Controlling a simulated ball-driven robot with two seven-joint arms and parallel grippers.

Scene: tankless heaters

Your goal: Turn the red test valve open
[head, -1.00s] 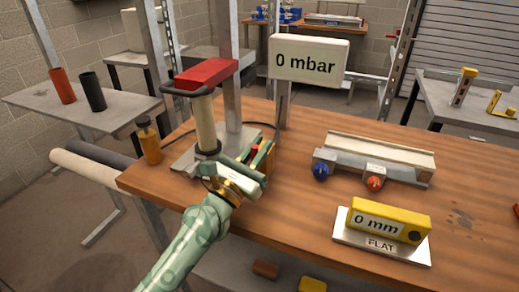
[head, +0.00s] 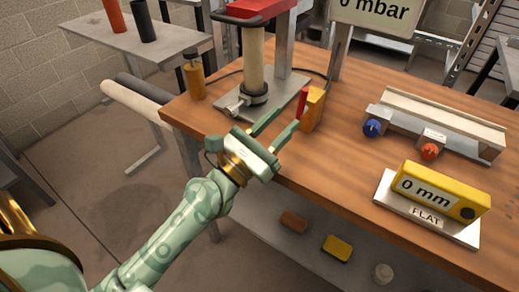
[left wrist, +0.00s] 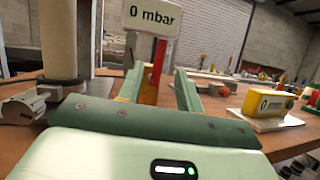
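A slim upright red lever (head: 302,102) stands against the left side of a yellow block (head: 314,112) near the table's front edge; I take it for the test valve. My left gripper (head: 275,128) is open, just in front of the block and to its left. Its two green fingers point toward the lever, apparently with a gap. In the left wrist view the red lever (left wrist: 158,58) and the yellow block (left wrist: 148,88) appear between the open fingers (left wrist: 160,88). Nothing is held. My right gripper is not in view.
A column on a metal base (head: 257,62) stands left of the valve. A "0 mbar" sign (head: 372,12) rises behind. A rail with blue (head: 371,128) and orange (head: 430,151) knobs and a yellow "0 mm" gauge (head: 440,190) are to the right. Bare wood (head: 340,170) lies between.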

